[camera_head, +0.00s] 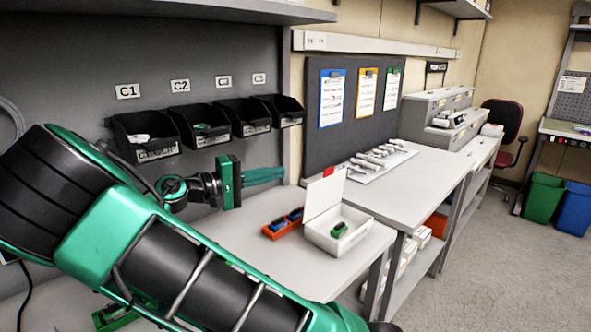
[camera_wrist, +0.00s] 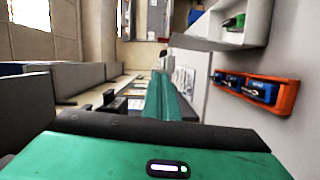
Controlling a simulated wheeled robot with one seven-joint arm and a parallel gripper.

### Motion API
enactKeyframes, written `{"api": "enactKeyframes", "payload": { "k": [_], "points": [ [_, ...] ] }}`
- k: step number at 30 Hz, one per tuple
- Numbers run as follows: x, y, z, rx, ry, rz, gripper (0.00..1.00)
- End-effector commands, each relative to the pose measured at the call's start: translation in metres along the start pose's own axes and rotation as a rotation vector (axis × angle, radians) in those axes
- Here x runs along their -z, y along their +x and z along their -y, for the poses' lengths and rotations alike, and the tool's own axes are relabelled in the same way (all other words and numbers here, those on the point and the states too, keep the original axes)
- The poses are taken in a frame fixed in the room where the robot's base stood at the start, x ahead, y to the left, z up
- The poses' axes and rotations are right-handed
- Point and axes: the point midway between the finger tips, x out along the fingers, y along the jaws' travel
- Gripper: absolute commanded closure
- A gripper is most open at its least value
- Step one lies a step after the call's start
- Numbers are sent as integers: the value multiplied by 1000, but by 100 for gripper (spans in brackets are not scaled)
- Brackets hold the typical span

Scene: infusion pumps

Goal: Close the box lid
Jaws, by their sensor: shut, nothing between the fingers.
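The white box (camera_head: 318,239) stands on the table with its lid (camera_head: 325,195) raised upright on the far left side. A small green item (camera_head: 339,230) lies inside the box. My gripper (camera_head: 284,174) is shut and empty, in the air to the left of the lid and apart from it. In the wrist view the green fingers (camera_wrist: 160,97) are together, and the box (camera_wrist: 232,30) shows at the upper right with the green item (camera_wrist: 234,22) in it. The lid (camera_wrist: 205,44) is seen nearly edge-on there.
An orange rack (camera_head: 279,229) with blue items stands on the table (camera_head: 245,262), left of the box. Black bins (camera_head: 145,135) hang on the wall behind my arm. A white tray (camera_head: 352,176) with several items lies on the table behind the box.

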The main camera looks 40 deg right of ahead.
Motion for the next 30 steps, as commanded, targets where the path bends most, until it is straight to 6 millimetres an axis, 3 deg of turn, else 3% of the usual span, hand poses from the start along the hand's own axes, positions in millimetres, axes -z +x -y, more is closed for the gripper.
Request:
{"api": "enactKeyframes", "payload": {
  "k": [8, 22, 30],
  "points": [
    [0, 12, 0, 1, -2, -5, 100],
    [2, 91, 0, 2, 0, -11, 100],
    [-29, 98, 1, 3, -2, -16, 100]
  ]
}}
